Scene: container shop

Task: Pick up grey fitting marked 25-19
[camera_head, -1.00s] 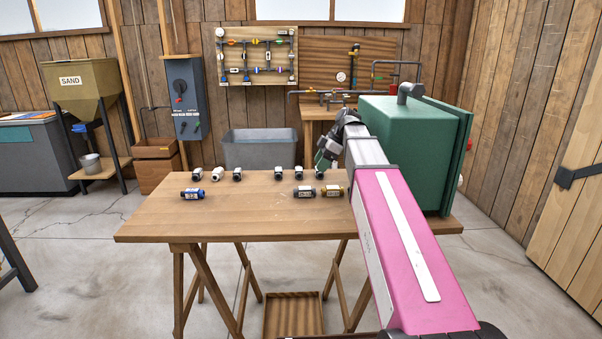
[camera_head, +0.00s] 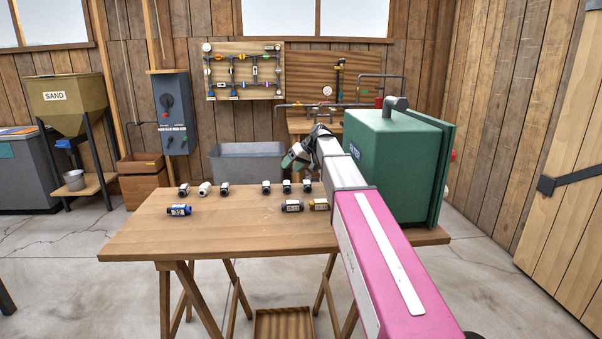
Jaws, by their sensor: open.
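Several small pipe fittings lie on the wooden table (camera_head: 225,235). In the front row are a blue fitting (camera_head: 179,210), a dark grey fitting (camera_head: 292,206) and a brass-coloured fitting (camera_head: 319,204). The back row holds several black-and-white fittings, one of them at the right (camera_head: 286,187). The markings are too small to read, so I cannot tell which one says 25-19. My gripper (camera_head: 293,158) is open and empty, above and behind the right part of the back row, apart from the fittings. My arm comes in from the lower right.
A green cabinet (camera_head: 388,170) stands on the table's right end, close to my arm. A grey bin (camera_head: 247,163) is behind the table.

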